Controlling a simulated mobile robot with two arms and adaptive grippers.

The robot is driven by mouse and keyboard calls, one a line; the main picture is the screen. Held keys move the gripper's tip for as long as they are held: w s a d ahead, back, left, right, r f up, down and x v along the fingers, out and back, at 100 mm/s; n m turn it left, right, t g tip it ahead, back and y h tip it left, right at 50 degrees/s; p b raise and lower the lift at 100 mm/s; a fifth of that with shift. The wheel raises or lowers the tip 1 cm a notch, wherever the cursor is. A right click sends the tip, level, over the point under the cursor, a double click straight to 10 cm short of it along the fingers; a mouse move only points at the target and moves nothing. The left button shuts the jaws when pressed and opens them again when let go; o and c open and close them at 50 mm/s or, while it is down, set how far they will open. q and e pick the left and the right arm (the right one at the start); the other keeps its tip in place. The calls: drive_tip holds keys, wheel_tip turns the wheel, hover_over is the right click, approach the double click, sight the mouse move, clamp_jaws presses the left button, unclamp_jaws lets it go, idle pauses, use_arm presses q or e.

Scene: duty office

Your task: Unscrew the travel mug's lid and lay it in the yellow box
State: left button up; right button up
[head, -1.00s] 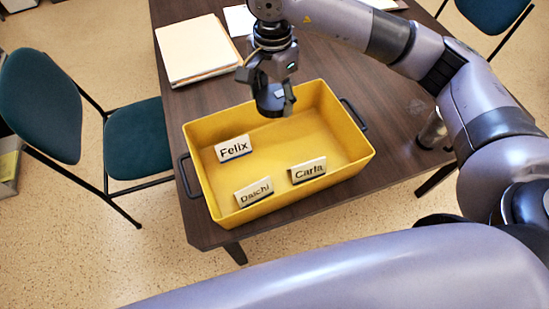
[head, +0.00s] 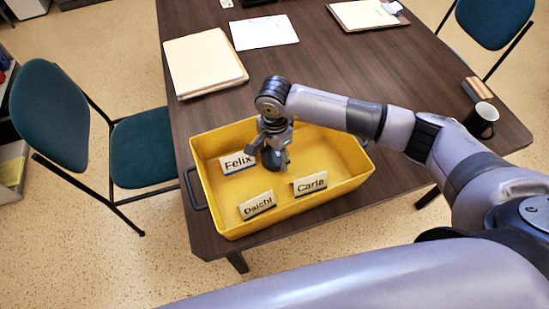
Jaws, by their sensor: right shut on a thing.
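The yellow box (head: 345,182) stands on the dark table and holds name plates reading Felix (head: 237,163), Daichi (head: 257,205) and Carla (head: 310,184). My right gripper (head: 275,148) points down inside the box's outline, near its middle and beside the Felix plate. It is shut on a dark round lid (head: 270,159). I cannot tell whether the lid touches the box floor. The travel mug's body is not visible now; my right arm covers the spot where a metallic cylinder showed earlier. My left gripper is out of view.
A black mug (head: 482,120) and a brown block (head: 477,89) are at the table's right. Folders (head: 204,62), a paper sheet (head: 263,32) and a clipboard (head: 366,14) lie behind the box. Teal chairs (head: 50,115) (head: 495,20) flank the table.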

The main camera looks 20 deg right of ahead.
sight(274, 155)
wheel_tip(274, 155, down, 3)
drive_tip(key=shift+f, duration=0.1)
drive_tip(key=shift+f, duration=0.15)
drive_tip(key=o, duration=1.3)
